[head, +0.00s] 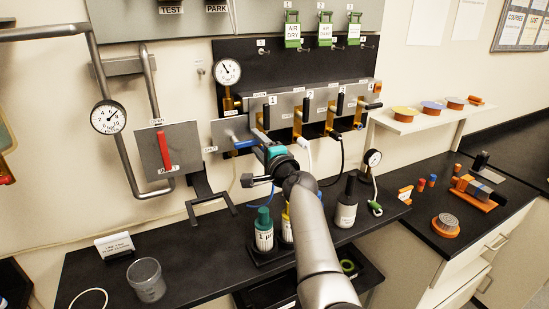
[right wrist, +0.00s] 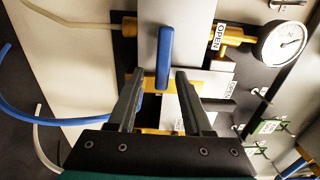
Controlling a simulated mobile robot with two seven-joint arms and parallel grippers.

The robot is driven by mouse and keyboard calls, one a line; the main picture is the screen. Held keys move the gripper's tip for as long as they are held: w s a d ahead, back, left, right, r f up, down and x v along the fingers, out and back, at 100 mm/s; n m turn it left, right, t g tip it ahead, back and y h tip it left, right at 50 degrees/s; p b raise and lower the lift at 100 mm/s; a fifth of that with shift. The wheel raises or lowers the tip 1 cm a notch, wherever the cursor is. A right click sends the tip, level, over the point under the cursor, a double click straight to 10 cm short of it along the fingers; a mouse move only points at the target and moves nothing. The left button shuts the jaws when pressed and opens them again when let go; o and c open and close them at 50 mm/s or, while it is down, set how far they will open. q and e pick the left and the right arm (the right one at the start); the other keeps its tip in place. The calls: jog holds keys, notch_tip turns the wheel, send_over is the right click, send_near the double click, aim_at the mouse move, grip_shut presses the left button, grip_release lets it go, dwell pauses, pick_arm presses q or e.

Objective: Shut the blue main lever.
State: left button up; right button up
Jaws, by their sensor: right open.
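The blue main lever (head: 246,144) lies nearly level in the head view, on a grey panel at the left end of the valve row. In the right wrist view the blue lever (right wrist: 165,57) runs up and down the picture. My right gripper (head: 262,143) is at the lever's right end, its fingers partly hidden by its own teal body. In the right wrist view my right gripper (right wrist: 160,77) is open. The lever's near end shows between the fingertips, with a gap on each side. A label reading OPEN (right wrist: 218,37) is beside the panel. My left gripper is not in view.
A red lever (head: 164,150) is on a panel to the left. Yellow valve blocks (head: 297,120) stand close on the right. A pressure gauge (head: 228,71) is above. Bottles, including a green-capped one (head: 264,231), stand on the bench below my right arm. A blue hose (right wrist: 45,117) hangs near the gripper.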

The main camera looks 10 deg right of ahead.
jog(key=p+v, duration=0.7)
jog(key=v, duration=0.7)
